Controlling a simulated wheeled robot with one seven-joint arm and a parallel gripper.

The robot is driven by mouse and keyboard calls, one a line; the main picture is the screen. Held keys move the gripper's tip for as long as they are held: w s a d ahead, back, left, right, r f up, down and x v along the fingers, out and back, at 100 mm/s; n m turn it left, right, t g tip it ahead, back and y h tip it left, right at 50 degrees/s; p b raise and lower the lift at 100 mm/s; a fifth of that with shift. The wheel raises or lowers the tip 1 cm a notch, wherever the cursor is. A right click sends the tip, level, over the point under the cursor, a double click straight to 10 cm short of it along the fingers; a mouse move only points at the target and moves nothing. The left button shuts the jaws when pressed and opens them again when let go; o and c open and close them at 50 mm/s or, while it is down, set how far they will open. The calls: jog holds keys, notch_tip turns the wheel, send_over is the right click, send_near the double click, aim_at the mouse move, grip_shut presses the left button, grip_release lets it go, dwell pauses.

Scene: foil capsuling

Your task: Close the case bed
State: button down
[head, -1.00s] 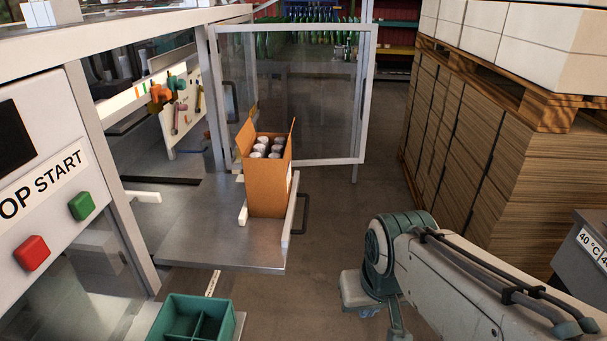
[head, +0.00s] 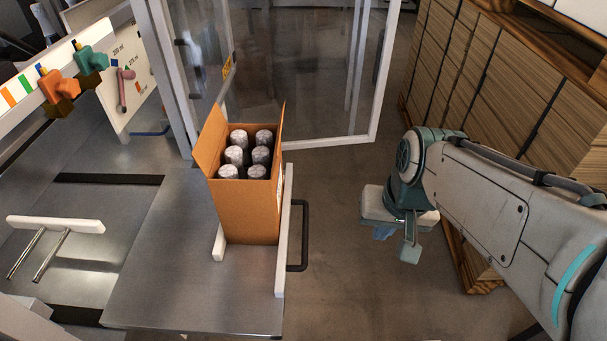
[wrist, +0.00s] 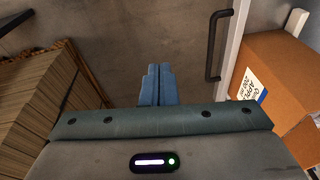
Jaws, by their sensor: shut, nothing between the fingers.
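The case bed (head: 190,290) is a flat steel tray, pulled out from the machine toward the right in the head view. An open brown case (head: 246,208) stands upright on it between white guide rails and holds several silver-topped bottles (head: 236,156). A dark handle (head: 302,236) sits on the bed's right edge; it also shows in the wrist view (wrist: 215,47). My gripper (head: 382,232) is right of the handle, apart from it, pointing down over the floor. In the wrist view its blue fingers (wrist: 156,84) are together and empty, left of the handle.
A glazed door (head: 300,80) stands open behind the bed. Stacked cardboard (head: 480,90) on a pallet rises to the right, close to my arm. Orange and teal knobs (head: 75,75) are on the machine at left. Clear floor (head: 335,290) lies between handle and gripper.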

jog(key=w+a+f+m+g+y+b, duration=0.1)
jog(key=w+a+f+m+y, duration=0.3)
jog(key=w+f+m, duration=0.35)
jog(key=w+a+f+m+g+y, duration=0.1)
jog(key=w+a+f+m+y, duration=0.35)
jog(key=w+m, duration=0.5)
jog(key=x, duration=0.9)
jog(key=shift+s+d+f, duration=0.25)
jog(key=shift+d+f, duration=0.05)
jog(key=shift+d, duration=0.05)
